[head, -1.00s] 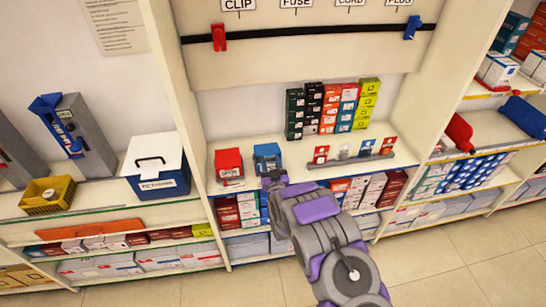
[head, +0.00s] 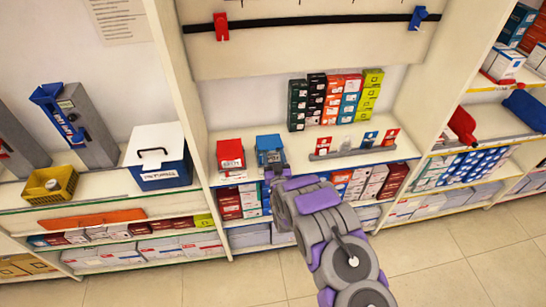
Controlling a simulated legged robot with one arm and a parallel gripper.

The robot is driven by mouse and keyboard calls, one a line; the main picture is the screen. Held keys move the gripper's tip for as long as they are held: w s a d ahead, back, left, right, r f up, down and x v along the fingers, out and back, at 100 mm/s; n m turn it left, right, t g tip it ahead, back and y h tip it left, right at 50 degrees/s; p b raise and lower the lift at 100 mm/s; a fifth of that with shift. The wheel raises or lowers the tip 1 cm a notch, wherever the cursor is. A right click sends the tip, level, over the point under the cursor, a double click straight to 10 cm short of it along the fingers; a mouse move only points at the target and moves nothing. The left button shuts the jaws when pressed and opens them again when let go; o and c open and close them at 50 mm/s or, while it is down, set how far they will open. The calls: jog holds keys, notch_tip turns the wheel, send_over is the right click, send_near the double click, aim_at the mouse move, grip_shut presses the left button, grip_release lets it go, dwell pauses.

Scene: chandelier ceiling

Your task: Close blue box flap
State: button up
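The small blue box (head: 269,145) stands on the middle shelf, right of a similar red box (head: 230,155). It is small in the picture, and I cannot tell how far its flap is open. My gripper (head: 271,171) is at the shelf's front edge, just in front of the blue box and overlapping its lower part in the picture. I cannot tell whether it touches the box. Its fingers are too small and partly hidden by my purple and grey arm to show whether they are open.
Stacked coloured boxes (head: 335,100) stand at the back of the shelf. A low grey rack with cards (head: 350,152) lies to the right. An upright divider (head: 178,100) is on the left, beside a blue-and-white cooler (head: 158,160). Shelf between boxes and rack is clear.

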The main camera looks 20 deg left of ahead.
jog(key=shift+a+r, duration=0.2)
jog(key=shift+s+a, duration=0.15)
jog(key=p+v, duration=0.1)
jog(key=v, duration=0.5)
jog(key=p+v, duration=0.1)
jog(key=v, duration=0.5)
jog(key=shift+f, duration=0.25)
